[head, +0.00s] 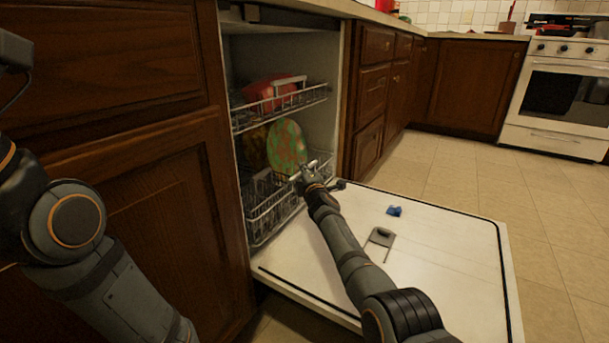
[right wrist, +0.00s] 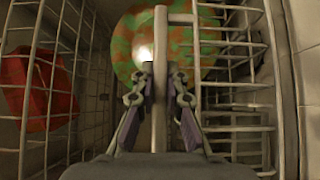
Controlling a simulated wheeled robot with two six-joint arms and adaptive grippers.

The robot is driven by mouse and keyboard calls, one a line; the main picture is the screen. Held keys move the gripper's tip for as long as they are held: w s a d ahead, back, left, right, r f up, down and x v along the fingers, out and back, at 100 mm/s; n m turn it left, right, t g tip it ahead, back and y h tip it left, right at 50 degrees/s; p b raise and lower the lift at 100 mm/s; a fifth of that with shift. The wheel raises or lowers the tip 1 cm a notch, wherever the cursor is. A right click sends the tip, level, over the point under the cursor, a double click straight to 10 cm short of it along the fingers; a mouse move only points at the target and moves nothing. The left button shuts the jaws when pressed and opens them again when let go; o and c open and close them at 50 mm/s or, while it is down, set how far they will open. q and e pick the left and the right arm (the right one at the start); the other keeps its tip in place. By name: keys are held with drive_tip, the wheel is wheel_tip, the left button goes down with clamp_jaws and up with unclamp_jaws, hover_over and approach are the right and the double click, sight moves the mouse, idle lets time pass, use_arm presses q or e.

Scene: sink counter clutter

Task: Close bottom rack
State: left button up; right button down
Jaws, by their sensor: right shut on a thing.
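The bottom rack (head: 262,222) is a grey wire basket low inside the dishwasher, above the inner end of the lowered door. My right gripper (head: 300,178) reaches in over the open door and is at the rack's front right. In the right wrist view my right gripper (right wrist: 160,88) is shut on a pale upright bar of the bottom rack (right wrist: 160,60), which runs between its fingers. A green and orange patterned plate (head: 286,146) stands in the rack just behind the gripper; it also shows in the right wrist view (right wrist: 128,40). My left gripper is out of view.
The top rack (head: 280,105) holds a red item (head: 268,90). The open dishwasher door (head: 450,250) lies flat, with a grey part (head: 380,237) and a small blue object (head: 394,211) on it. Wooden cabinets flank the dishwasher. Tiled floor lies clear at right.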

drive_tip(key=shift+d+r, duration=0.1)
drive_tip(key=c, duration=1.6)
unclamp_jaws()
drive_tip(key=shift+c, duration=0.2)
